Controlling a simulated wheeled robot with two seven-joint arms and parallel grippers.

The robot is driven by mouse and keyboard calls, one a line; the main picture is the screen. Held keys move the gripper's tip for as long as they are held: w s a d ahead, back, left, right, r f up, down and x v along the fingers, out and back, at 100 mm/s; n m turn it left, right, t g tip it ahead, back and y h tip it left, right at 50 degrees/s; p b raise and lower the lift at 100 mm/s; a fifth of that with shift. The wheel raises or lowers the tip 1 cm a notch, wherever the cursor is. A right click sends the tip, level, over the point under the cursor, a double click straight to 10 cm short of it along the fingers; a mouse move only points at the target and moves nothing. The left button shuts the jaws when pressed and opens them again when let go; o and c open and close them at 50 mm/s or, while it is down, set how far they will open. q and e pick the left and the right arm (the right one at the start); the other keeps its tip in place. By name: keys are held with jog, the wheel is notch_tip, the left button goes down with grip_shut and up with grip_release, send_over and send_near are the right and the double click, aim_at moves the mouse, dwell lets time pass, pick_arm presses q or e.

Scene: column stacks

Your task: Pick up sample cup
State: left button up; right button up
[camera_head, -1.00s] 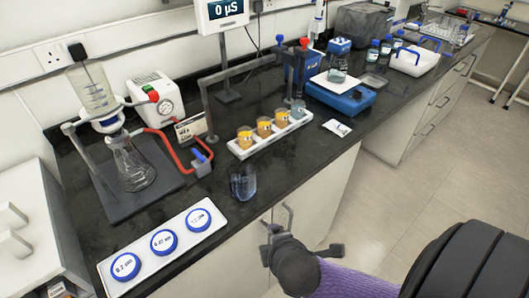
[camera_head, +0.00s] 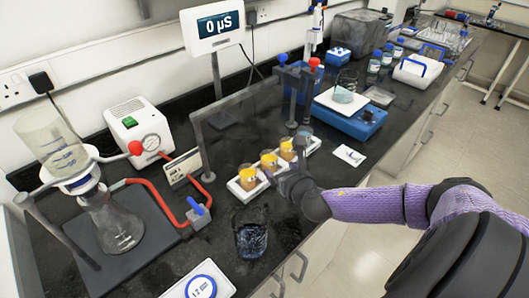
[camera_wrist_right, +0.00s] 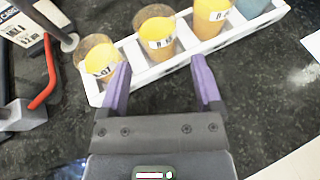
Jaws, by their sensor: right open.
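Several sample cups with orange-yellow contents and white labels stand in a white rack (camera_head: 240,190). They are a near-left cup (camera_head: 247,176), a middle cup (camera_head: 268,160) and a farther cup (camera_head: 287,148). My right gripper (camera_head: 292,180) is at the front side of the rack, open and empty. In the right wrist view its purple fingers (camera_wrist_right: 161,62) are spread at the rack's near edge. The middle cup (camera_wrist_right: 158,40) lies ahead between them, and the left cup (camera_wrist_right: 101,62) is beside the left finger. My left gripper is not in view.
A grey frame (camera_head: 208,150) stands behind the rack. A blue scale (camera_head: 350,118) and a small white packet (camera_head: 349,155) are to the right. A filter flask (camera_head: 118,228) stands at left.

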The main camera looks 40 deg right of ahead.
aim_at(272, 163)
jog(key=b+x, duration=0.2)
jog(key=x, duration=0.5)
jog(key=shift+w+a+f+b, duration=0.1)
jog(key=shift+w+f+b, duration=0.05)
jog(key=shift+w+b, duration=0.15)
jog(key=shift+w, duration=0.15)
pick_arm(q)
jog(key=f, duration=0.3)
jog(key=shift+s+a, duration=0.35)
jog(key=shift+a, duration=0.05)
